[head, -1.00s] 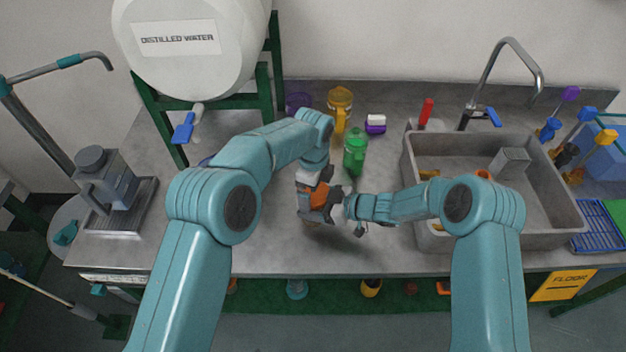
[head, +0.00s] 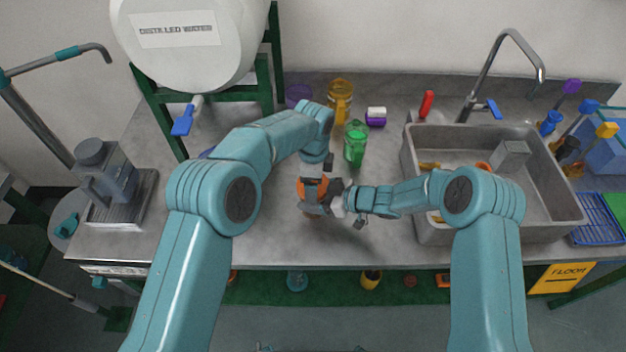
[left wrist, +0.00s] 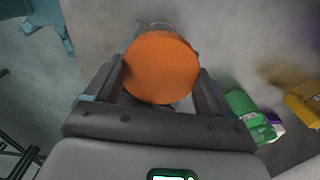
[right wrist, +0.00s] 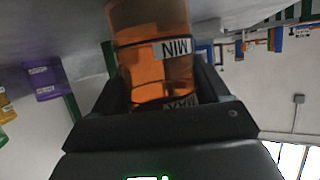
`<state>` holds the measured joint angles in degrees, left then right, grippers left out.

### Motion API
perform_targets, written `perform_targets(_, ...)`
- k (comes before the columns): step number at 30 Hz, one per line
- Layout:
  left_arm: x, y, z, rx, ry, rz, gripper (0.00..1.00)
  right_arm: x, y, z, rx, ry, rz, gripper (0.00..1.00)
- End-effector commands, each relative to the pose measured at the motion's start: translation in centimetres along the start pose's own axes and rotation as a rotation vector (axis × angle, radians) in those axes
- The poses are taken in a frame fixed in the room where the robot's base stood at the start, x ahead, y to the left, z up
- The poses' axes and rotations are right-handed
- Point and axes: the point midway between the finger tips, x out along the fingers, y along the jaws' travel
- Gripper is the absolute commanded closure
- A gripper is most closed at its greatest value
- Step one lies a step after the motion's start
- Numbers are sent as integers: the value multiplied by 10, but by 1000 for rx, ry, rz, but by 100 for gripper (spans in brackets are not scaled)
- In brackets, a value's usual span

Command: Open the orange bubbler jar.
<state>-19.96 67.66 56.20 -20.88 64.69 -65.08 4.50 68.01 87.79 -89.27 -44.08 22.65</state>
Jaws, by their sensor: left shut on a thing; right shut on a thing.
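The orange bubbler jar (head: 311,216) is near the front middle of the counter, mostly hidden by my grippers in the head view. In the right wrist view its clear orange body (right wrist: 152,55), with MIN and MAX labels, sits between the jaws of my right gripper (right wrist: 180,100), which is shut on it from the side. In the left wrist view its round orange lid (left wrist: 160,67) lies between the jaws of my left gripper (left wrist: 160,85), which is shut on it from above. Whether lid and body are apart is hidden.
A yellow jar (head: 340,102), a purple jar (head: 299,96) and a purple-and-white item (head: 376,117) are farther back. The sink (head: 413,190) is at right. The counter left of the grippers is mostly clear.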

Motion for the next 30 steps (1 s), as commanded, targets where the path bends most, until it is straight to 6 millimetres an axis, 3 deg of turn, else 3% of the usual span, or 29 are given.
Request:
perform_targets(4, 0, 0, 0, 2, 0, 1, 54, 0, 0, 2, 2, -3, 0, 100)
perform_targets(5, 0, 0, 0, 2, 0, 1, 11, 0, 0, 2, 2, -3, 0, 100)
perform_targets(6, 0, 0, 0, 2, 0, 1, 0, 0, 0, 2, 2, -3, 0, 100)
perform_targets(14, -2, 0, 0, 3, 0, 0, 0, 0, 0, 1, 2, -3, 0, 100)
perform_targets(24, -42, 0, 0, 3, 0, -1, 0, 0, 0, 2, 2, -3, -1, 100)
perform_targets(30, -45, 2, 1, 125, -3, 9, 0, 0, -1, 1, 2, -2, -1, 100)
